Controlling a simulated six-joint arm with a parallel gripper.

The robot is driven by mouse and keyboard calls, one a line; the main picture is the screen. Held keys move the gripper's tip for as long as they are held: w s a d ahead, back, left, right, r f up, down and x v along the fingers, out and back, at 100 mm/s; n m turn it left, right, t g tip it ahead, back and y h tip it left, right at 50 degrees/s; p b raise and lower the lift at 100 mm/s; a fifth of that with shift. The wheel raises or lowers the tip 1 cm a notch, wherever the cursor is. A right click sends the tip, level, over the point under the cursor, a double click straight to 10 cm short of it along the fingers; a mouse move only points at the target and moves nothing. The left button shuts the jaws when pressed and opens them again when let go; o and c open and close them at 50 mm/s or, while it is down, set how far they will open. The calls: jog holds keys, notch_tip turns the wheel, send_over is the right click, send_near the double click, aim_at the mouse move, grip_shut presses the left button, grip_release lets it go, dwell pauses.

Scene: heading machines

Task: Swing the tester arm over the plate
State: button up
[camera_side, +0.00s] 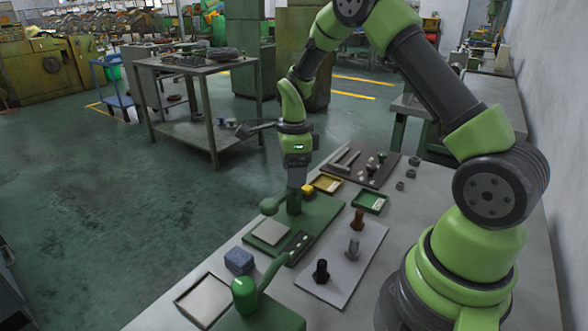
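The tester stands on a green base (318,216) on the grey bench. A pale square plate (271,232) lies on its left part. A green post (294,204) rises behind the plate, and the tester arm with a rounded green end (270,206) reaches left from it. In the picture the rounded end shows just above the plate's far edge; I cannot tell whether it is over the plate. My gripper (297,184) points down at the top of the post, very close to it or touching. Its fingers are too small and hidden to tell open from shut.
In front are a second green device with a round-ended lever (245,294), a shallow tray (204,301) and a blue block (239,261). To the right, a grey board (344,270) holds upright bolts. Behind are small yellow (326,183) and green (370,202) trays and a dark board with parts (350,172).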

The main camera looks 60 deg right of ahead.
notch_tip(320, 180, up, 9)
jog(key=shift+f, duration=0.1)
jog(key=shift+r, duration=0.6)
jog(key=s+a+r+n+t, duration=0.5)
jog(key=s+a+r+n, duration=0.6)
jog(key=n, duration=0.4)
jog(key=s+a+n+t+y, duration=0.2)
jog(key=s+n, duration=0.5)
jog(key=n, duration=0.1)
jog(key=shift+s+a, duration=0.15)
jog(key=shift+s, duration=0.2)
dwell(0.3)
